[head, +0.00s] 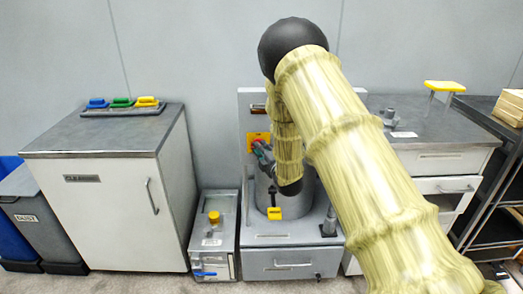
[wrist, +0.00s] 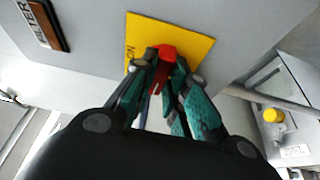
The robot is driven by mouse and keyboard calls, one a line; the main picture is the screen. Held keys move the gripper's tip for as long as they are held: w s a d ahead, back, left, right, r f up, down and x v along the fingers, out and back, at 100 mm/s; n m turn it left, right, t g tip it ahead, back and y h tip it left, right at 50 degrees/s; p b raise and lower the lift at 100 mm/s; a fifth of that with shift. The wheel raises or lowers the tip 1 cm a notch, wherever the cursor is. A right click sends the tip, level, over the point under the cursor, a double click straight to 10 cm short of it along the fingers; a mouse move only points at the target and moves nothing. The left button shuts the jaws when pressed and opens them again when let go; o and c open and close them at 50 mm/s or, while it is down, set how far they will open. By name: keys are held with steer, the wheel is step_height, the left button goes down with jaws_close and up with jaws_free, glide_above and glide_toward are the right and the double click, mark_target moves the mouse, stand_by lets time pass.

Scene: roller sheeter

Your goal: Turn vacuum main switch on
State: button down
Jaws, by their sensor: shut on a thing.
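The vacuum main switch is a red knob (wrist: 168,51) on a yellow plate (wrist: 196,46), mounted on a grey upright panel. In the head view my gripper (head: 261,152) reaches the plate from the front. The knob's exact angle is hard to read because the fingers cover part of it.
A brown label plate (wrist: 44,24) sits beside the switch on the panel. A low grey box with a yellow knob (head: 213,217) stands left of the machine. A white cabinet (head: 105,200) stands further left. A drawer unit (head: 441,163) stands right, behind my arm.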

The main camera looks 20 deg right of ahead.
steer(key=shift+w, duration=0.1)
steer(key=shift+w+a+m+t+h+b, duration=0.1)
steer(key=shift+m+t+h+b, duration=0.5)
steer(key=shift+m+h+b, duration=1.6)
steer(key=shift+w+a+m+t+h+b, duration=0.15)
steer(key=shift+m+t+h+b, duration=0.45)
steer(key=shift+m+b, duration=3.15)
steer(key=shift+s+a+m+t+h+b, duration=0.1)
steer(key=shift+m+t+h+b, duration=0.9)
steer(key=shift+m, duration=4.15)
steer(key=shift+g+h, duration=0.5)
steer(key=c, duration=1.4)
jaws_free()
steer(key=shift+w+f, duration=0.1)
steer(key=shift+w, duration=0.05)
steer(key=shift+f, duration=0.2)
